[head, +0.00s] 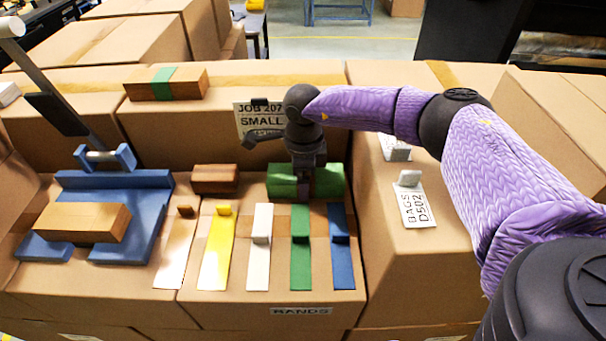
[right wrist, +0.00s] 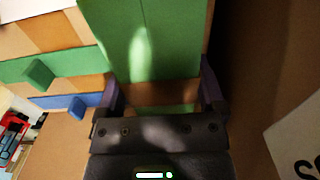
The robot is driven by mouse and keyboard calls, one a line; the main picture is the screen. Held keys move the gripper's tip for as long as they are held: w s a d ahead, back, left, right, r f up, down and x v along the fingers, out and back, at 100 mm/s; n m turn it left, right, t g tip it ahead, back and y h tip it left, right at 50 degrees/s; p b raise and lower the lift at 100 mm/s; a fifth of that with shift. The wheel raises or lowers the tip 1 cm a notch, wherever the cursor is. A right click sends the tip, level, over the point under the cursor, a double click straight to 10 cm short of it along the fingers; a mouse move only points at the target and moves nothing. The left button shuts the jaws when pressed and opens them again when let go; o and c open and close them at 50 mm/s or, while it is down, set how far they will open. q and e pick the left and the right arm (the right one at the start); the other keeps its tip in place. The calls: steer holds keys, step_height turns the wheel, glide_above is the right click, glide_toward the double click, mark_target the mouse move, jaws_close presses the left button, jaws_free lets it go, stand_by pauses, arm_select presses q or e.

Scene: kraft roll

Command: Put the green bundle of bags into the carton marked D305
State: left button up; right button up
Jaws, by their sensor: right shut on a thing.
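The green bundle (head: 328,180) lies behind the row of coloured strips, on or just above the cardboard top; I cannot tell whether it is lifted. My right gripper (head: 304,188) reaches down onto its middle and is shut on it. In the right wrist view, the green bundle (right wrist: 150,40) fills the space between the two fingers of my right gripper (right wrist: 162,92). I cannot make out a carton marked D305; a white card (head: 415,205) on the right carton seems to read BAGS D502. My left gripper is out of view.
Several strips, including a yellow one (head: 217,250), lie in front of the bundle. A brown block (head: 215,179) is left of it. A blue stand (head: 130,215) with a lever holds a brown bundle (head: 83,222). A JOB 207 SMALL sign (head: 262,122) stands behind.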

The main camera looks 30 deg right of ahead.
steer(key=shift+f, duration=0.1)
steer(key=o, duration=1.1)
steer(key=shift+r, duration=0.2)
steer(key=s+d+r+t+y+p, duration=0.2)
steer(key=d+r+y+p, duration=0.2)
steer(key=r+p, duration=0.55)
steer(key=b+x, duration=0.1)
steer(key=x, duration=0.8)
steer(key=shift+a+f, duration=0.15)
steer(key=shift+f, duration=0.2)
